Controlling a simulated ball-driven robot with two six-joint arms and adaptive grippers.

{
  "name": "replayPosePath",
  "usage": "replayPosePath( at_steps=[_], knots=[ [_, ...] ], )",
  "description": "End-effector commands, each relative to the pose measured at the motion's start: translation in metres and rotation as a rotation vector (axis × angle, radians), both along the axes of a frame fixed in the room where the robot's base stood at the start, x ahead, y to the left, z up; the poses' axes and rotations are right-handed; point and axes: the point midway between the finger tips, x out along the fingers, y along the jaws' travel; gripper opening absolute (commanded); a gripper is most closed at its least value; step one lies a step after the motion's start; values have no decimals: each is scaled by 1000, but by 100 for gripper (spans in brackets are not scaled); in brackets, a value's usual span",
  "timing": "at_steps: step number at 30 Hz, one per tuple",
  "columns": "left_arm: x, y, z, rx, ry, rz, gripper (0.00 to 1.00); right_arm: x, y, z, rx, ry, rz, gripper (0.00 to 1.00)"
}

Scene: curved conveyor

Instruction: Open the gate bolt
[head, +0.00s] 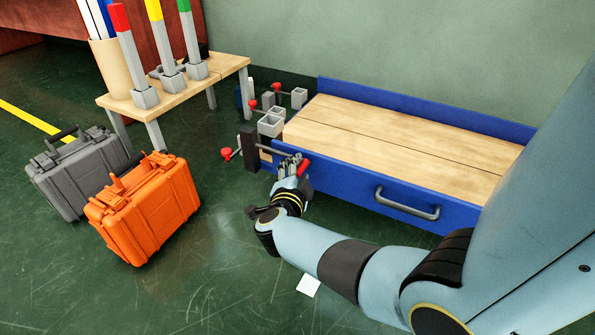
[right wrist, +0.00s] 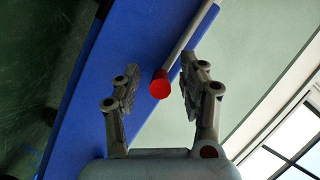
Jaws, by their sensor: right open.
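A grey bolt rod (right wrist: 187,42) with a red knob (right wrist: 160,84) shows in the right wrist view against a blue wall. The knob lies between the two fingers of my right gripper (right wrist: 158,88), with a visible gap to each finger. In the head view, my right gripper (head: 292,166) is at the left front corner of the blue-sided wooden bed (head: 400,150), beside a red knob (head: 303,168). The gripper is open and empty, and partly covers the bolt. My left gripper is in no view.
More red-knobbed rods (head: 226,153) and grey brackets (head: 270,125) stand along the bed's left end. An orange case (head: 150,210) and a grey case (head: 80,175) stand on the floor at left. A small wooden table (head: 175,95) stands behind them.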

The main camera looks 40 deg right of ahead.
Motion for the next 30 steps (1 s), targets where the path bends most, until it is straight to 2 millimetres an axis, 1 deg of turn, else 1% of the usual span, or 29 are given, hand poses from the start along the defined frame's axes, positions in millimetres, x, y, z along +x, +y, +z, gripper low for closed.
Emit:
replayPosePath(
  at_steps=[5, 8, 15, 18, 23, 30],
  knots=[
    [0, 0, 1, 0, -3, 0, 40, 0, 0, 8, 0, -3, 0, 42],
    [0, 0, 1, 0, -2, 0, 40, 0, 0, 21, 0, -4, 0, 42],
    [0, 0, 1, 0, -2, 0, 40, 0, 0, 68, 1, -6, -1, 42],
    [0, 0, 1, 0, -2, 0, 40, 0, 0, 84, 0, -5, -1, 42],
    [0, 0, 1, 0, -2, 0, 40, 0, 0, 98, 1, -1, 0, 42],
    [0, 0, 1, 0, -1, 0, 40, 0, 0, 100, -1, 1, 0, 42]
  ],
)
